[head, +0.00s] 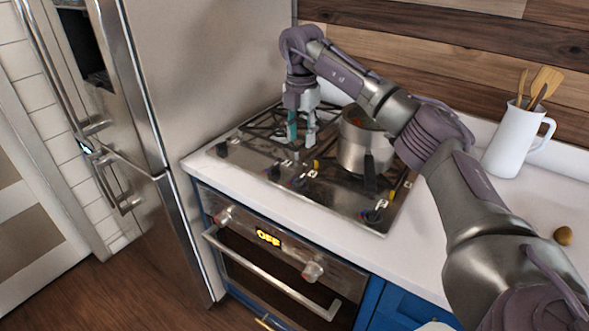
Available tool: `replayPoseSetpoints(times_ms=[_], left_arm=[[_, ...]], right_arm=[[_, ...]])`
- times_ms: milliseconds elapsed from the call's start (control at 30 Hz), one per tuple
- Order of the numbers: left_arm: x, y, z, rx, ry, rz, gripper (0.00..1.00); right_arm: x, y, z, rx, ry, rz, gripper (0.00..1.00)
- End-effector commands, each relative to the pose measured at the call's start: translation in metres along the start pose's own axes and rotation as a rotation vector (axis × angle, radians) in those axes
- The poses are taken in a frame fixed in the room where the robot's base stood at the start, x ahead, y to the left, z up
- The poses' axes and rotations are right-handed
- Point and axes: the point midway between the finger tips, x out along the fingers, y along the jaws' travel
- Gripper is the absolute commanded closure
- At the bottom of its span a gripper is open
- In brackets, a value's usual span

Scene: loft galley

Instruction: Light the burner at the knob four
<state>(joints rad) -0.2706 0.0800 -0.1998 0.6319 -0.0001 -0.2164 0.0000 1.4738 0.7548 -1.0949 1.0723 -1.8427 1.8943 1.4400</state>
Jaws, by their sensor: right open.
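A steel gas hob (258,172) is set into the white counter, with dark knobs along its front. One knob (222,150) is at the left end, two sit close together in the middle (274,173), (298,181), and one (374,214) is at the right front corner. Their labels are too small to read, so I cannot tell which is knob four. No flame shows. My right gripper (301,137) is open and empty, pointing down over the left part of the hob, behind the middle knobs and apart from them. My left gripper is out of view.
A steel pot (364,150) stands on the hob's right side, its dark handle toward the front, close to my right arm. A white jug (515,140) with wooden utensils stands at right. An oven (270,262) reading "OFF" is below; a fridge (200,70) borders the left.

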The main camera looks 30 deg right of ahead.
Motion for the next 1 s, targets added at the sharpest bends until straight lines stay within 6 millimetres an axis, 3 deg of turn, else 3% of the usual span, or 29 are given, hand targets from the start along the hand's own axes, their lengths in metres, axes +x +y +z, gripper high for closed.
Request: replayPoseSetpoints(times_ms=[100, 267, 367, 633, 1000], left_arm=[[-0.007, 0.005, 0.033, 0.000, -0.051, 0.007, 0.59], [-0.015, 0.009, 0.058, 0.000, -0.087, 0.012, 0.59], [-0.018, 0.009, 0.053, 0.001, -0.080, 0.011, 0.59], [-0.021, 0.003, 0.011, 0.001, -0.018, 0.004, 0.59], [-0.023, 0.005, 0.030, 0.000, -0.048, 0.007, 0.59]], right_arm=[[0.022, -0.001, -0.001, -0.002, 0.002, -0.004, 0.58], [0.057, 0.000, -0.001, -0.003, 0.003, -0.002, 0.58], [0.078, 0.000, -0.002, -0.005, 0.003, -0.003, 0.58], [0.117, 0.001, -0.002, -0.007, 0.003, 0.001, 0.58], [0.125, 0.001, -0.002, -0.007, 0.002, 0.003, 0.58]])
